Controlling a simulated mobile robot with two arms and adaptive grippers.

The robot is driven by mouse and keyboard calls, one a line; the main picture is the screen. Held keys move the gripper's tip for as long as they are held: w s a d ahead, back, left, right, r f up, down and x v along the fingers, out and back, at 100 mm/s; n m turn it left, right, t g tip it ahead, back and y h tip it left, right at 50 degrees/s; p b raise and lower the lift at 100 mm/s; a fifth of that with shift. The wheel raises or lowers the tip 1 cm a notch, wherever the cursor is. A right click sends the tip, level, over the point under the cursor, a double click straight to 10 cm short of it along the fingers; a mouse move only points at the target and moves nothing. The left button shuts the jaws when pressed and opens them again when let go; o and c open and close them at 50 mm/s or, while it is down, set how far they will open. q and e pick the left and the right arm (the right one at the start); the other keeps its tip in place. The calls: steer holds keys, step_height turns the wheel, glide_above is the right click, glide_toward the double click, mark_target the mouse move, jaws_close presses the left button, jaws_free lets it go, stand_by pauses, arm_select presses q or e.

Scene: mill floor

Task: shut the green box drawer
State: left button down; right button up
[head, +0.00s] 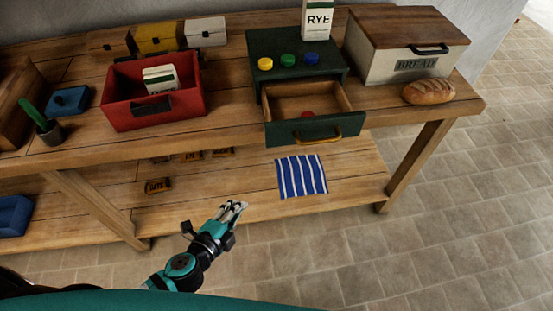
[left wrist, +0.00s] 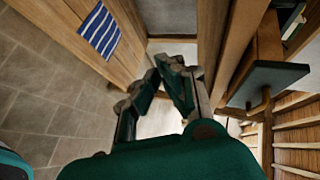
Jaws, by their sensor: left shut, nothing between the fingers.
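The green box (head: 328,66) stands on the bench. Its drawer (head: 312,130) is pulled out toward me, with a wooden inside, a dark green front and a brass-coloured handle (head: 322,138). The drawer front also shows at the right of the left wrist view (left wrist: 268,78). My left gripper (head: 236,207) is shut and empty, low in front of the bench, to the left of and nearer than the drawer, apart from it. Its fingers come together in the left wrist view (left wrist: 172,64). My right gripper is not in view.
Yellow, blue and green knobs and a RYE packet (head: 317,19) are on the box. A bread bin (head: 400,45) and a loaf (head: 429,92) stand right, a red crate (head: 120,118) left. A striped cloth (head: 301,176) lies on the lower shelf. Floor in front is clear.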

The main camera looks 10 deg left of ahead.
arm_select(q)
steer(key=s+d+r+m+t+h+b, duration=0.1)
steer(key=s+d+r+m+h, duration=0.15)
steer(key=r, duration=0.45)
steer(key=s+d+r+m+t+h+b, duration=0.1)
steer(key=d+r+m+t+h, duration=0.1)
steer(key=d+r, duration=0.35)
steer(key=p, duration=0.4)
glide_toward(291, 137)
steer(key=d, duration=0.3)
steer(key=w, duration=0.4)
steer(key=shift+w+a+r+p, duration=0.1)
steer(key=shift+w+a+p, duration=0.05)
steer(key=shift+a+p, duration=0.25)
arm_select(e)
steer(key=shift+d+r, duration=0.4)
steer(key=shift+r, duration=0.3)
arm_select(q)
steer(key=w+a, duration=0.1)
steer(key=w, duration=0.2)
steer(key=w+a+b, duration=0.1)
steer(key=w, duration=0.3)
steer(key=w+a, duration=0.1)
steer(key=w, duration=0.3)
steer(key=shift+a, duration=0.2)
steer(key=shift+s, duration=0.1)
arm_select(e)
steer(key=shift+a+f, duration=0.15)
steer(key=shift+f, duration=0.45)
